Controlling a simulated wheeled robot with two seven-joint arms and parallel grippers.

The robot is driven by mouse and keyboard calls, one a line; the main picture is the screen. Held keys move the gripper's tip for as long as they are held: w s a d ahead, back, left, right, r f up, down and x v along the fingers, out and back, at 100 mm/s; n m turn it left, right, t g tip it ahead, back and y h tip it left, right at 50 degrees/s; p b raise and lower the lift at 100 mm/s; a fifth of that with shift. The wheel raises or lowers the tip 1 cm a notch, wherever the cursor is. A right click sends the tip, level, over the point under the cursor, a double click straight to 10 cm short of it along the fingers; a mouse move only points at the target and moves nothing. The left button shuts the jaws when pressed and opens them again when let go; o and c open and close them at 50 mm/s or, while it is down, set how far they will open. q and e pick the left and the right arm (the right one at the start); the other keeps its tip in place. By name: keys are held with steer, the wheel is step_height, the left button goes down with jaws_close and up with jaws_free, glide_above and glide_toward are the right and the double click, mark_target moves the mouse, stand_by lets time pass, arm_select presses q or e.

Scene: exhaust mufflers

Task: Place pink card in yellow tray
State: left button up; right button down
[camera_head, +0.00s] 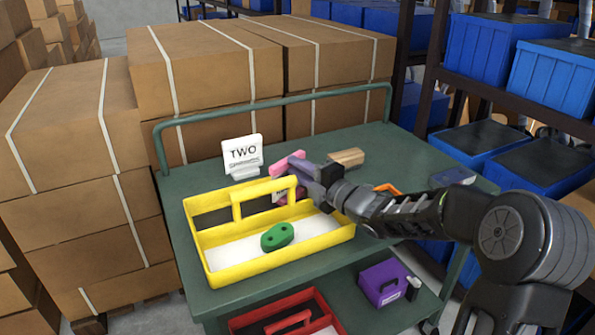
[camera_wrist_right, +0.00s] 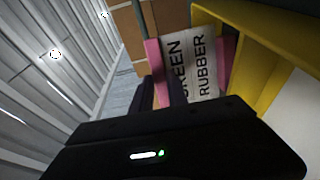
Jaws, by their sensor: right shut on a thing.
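The yellow tray (camera_head: 225,277) lies on the green cart with a central handle and two compartments; a green oval piece (camera_head: 277,237) lies in its near, white-floored compartment. My right gripper (camera_head: 307,176) is at the tray's far right side, by the handle. It is shut on the pink card (camera_head: 288,161), which is partly hidden by the fingers. In the right wrist view the card has pink side edges (camera_wrist_right: 226,58) and a white face reading "GREEN RUBBER", with the tray's yellow wall (camera_wrist_right: 262,85) beside it. I cannot tell whether card and tray touch. My left gripper is not in view.
A white sign reading "TWO" (camera_head: 242,155) stands behind the tray. A wooden block (camera_head: 346,157) and an orange item (camera_head: 387,188) lie to the right. A red tray (camera_head: 318,310) and purple box (camera_head: 383,281) sit on the lower shelf.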

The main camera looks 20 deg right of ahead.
steer(key=shift+f, duration=0.2)
steer(key=shift+f, duration=0.15)
steer(key=c, duration=1.3)
jaws_free()
steer(key=v, duration=1.2)
steer(key=shift+b, duration=0.3)
